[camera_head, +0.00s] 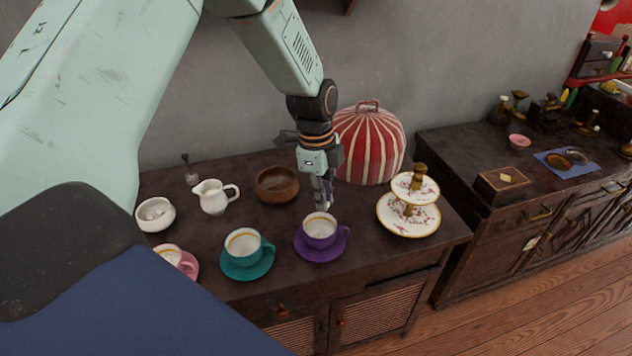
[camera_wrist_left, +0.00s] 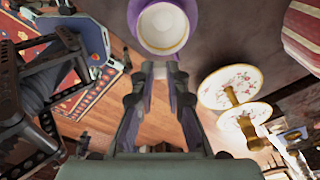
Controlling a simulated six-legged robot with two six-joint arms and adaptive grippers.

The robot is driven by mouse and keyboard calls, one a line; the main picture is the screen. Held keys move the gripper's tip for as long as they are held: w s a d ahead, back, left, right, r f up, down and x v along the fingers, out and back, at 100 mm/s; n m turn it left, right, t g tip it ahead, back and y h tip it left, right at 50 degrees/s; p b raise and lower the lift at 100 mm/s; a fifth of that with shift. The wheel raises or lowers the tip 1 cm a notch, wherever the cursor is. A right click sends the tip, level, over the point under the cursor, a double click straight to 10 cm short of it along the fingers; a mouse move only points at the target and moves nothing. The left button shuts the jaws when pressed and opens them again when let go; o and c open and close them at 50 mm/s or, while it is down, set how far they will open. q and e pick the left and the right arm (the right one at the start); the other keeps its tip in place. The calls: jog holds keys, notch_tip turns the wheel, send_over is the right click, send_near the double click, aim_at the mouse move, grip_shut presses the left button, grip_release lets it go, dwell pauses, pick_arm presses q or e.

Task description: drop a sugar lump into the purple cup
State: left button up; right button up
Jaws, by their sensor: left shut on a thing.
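The purple cup (camera_head: 320,230) stands upright on its purple saucer (camera_head: 322,254) near the front of the dark sideboard. It also shows in the left wrist view (camera_wrist_left: 188,8), mouth towards the camera, with a pale inside. My left gripper (camera_head: 324,201) points down, just above and behind the cup's rim. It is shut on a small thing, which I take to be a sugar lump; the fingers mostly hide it. The fingertips (camera_wrist_left: 160,68) show just below the cup in the left wrist view. The white sugar bowl (camera_head: 155,214) holds white lumps at the left. My right gripper is not in view.
A teal cup (camera_head: 243,247) and a pink cup (camera_head: 175,260) stand left of the purple one. A white jug (camera_head: 213,197), a wooden bowl (camera_head: 277,185) and a striped tea cosy (camera_head: 370,145) stand behind. A tiered cake stand (camera_head: 408,215) is at the right.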

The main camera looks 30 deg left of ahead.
pick_arm(q)
jog(key=a+f+b, duration=0.1)
jog(key=f, duration=0.1)
jog(key=a+f+m+b, duration=0.1)
jog(key=f, duration=0.1)
jog(key=a+f+m+b, duration=0.1)
jog(key=f, duration=0.1)
jog(key=shift+a, duration=0.3)
jog(key=shift+f+b, duration=0.25)
jog(key=shift+b, duration=0.25)
jog(key=shift+d, duration=0.4)
jog(key=shift+a+f, duration=0.1)
jog(key=shift+a, duration=0.05)
jog(key=o, duration=0.4)
jog(key=shift+a+f, duration=0.1)
jog(key=shift+a, duration=0.05)
jog(key=o, duration=0.3)
jog(key=shift+d, duration=0.25)
jog(key=shift+o, duration=0.2)
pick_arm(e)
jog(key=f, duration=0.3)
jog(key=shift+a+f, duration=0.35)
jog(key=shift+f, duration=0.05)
